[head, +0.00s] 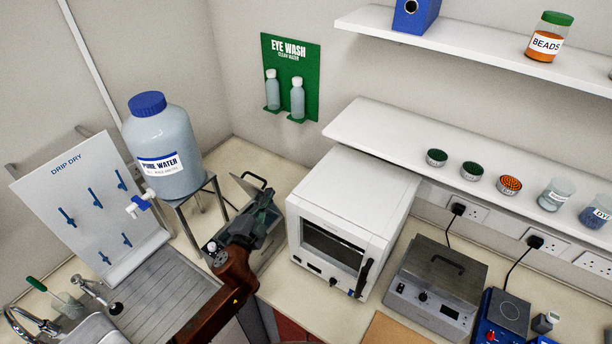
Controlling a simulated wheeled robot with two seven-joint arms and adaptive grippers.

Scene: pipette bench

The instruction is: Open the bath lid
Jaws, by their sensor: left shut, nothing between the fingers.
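A second grey unit (437,283) with a flat, closed top and a black handle sits right of the oven. My right gripper is out of view.
The white oven (352,215) stands close to the right of my left gripper. The pure water bottle (162,145) on its metal stand is close on the left. A drip-dry board (88,205) and sink drainer (165,305) lie further left. Shelves (455,145) overhang the right side.

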